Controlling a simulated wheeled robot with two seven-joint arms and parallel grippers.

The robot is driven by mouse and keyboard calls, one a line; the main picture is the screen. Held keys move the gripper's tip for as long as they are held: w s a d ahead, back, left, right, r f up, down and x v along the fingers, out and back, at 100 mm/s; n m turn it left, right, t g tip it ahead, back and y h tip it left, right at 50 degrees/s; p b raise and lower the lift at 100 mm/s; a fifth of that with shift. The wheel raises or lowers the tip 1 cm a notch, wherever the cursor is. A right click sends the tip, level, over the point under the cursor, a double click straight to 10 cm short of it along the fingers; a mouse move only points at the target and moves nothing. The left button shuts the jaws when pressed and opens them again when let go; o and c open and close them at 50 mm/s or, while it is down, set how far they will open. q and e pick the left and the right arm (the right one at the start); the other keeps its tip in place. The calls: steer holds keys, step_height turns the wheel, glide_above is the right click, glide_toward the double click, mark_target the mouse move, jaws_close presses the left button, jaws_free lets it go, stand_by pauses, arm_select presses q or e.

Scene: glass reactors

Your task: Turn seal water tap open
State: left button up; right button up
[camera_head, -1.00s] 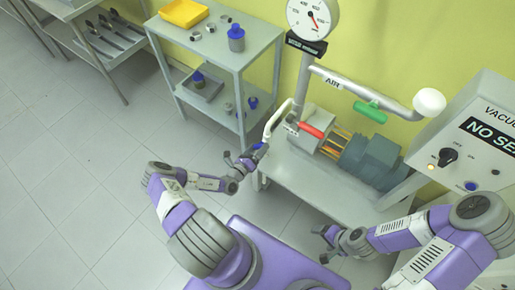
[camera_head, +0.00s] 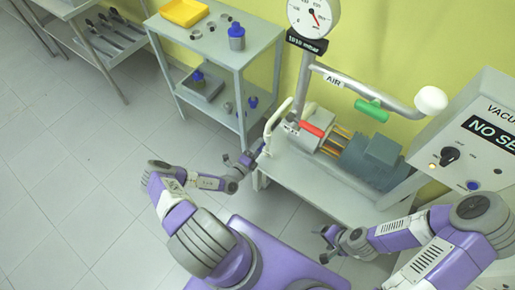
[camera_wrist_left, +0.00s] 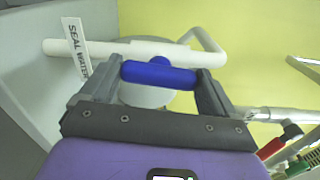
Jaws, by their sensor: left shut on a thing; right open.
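The seal water tap has a blue bar handle (camera_wrist_left: 158,73), seen in the left wrist view on a white pipe (camera_wrist_left: 120,48) beside a "SEAL WATER" label (camera_wrist_left: 76,46). The handle lies across the picture between the two fingers. My left gripper (camera_wrist_left: 158,85) is shut on it, one finger at each end. In the head view my left gripper (camera_head: 249,158) is at the left end of the pump bench, by the white pipe (camera_head: 277,120), and largely hides the handle. My right gripper (camera_head: 328,243) is open and empty in front of the bench.
The pump bench (camera_head: 290,180) carries a motor, a red lever (camera_head: 312,129) and an air pipe with a green lever (camera_head: 371,110). A control panel (camera_head: 480,130) stands at the right. A grey shelf cart (camera_head: 215,45) stands behind left. The floor at the left is clear.

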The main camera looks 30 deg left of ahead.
arm_select(q)
steer(key=shift+w+r, duration=0.1)
steer(key=shift+r, duration=0.05)
steer(key=o, duration=0.8)
steer(key=s, duration=0.2)
steer(key=s+p, duration=0.1)
steer(key=s, duration=0.4)
steer(key=shift+s+a+p, duration=0.2)
steer(key=shift+a+p, duration=0.05)
steer(key=shift+p, duration=0.1)
